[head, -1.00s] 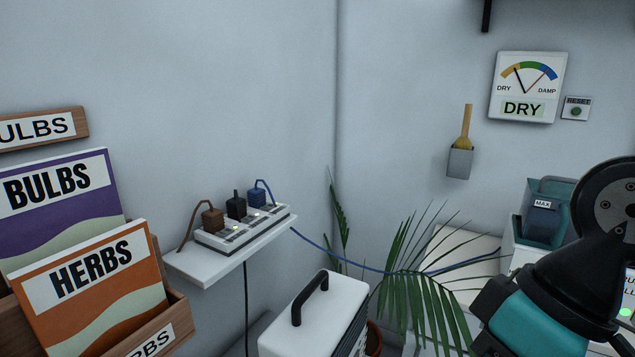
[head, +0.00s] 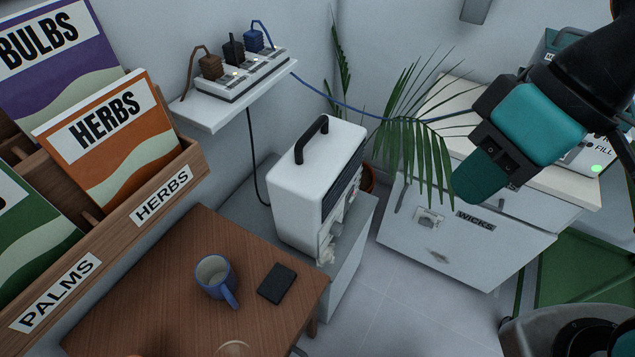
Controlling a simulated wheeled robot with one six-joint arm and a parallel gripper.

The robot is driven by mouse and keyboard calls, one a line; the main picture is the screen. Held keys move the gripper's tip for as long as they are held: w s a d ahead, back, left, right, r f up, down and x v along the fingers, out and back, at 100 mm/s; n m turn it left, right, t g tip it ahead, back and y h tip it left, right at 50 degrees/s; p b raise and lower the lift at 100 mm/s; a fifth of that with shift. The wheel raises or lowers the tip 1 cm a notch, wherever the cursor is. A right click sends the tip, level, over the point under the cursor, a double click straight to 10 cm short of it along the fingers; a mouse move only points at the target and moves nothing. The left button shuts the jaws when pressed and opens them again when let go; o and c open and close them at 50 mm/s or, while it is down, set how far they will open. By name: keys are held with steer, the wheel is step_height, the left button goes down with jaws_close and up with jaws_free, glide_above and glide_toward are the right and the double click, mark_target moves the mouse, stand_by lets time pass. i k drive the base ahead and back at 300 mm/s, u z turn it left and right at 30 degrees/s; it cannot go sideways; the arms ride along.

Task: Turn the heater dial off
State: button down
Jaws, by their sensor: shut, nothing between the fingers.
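The white heater (head: 297,192) with a black top handle stands upright on a grey cabinet in the middle of the head view. Its front faces right and shows a dark grille and pale fittings (head: 328,243) below, seen at a steep angle. I cannot make out which is the dial or how it is set. My gripper (head: 468,195), teal and black, hangs at the upper right, in front of the white drawer unit. It is shut and empty, well apart from the heater, to its right.
A palm (head: 410,130) stands between heater and gripper. A power strip (head: 240,78) with several plugs sits on a wall shelf. A wooden table (head: 150,285) with a blue mug (head: 216,278) and a black slab (head: 277,283) is in front left. A drawer unit (head: 470,255) stands right; floor between is bare.

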mark_target(336, 229)
steer(key=k, duration=1.65)
steer(key=z, duration=1.25)
steer(key=i, duration=1.25)
steer(key=u, duration=2.05)
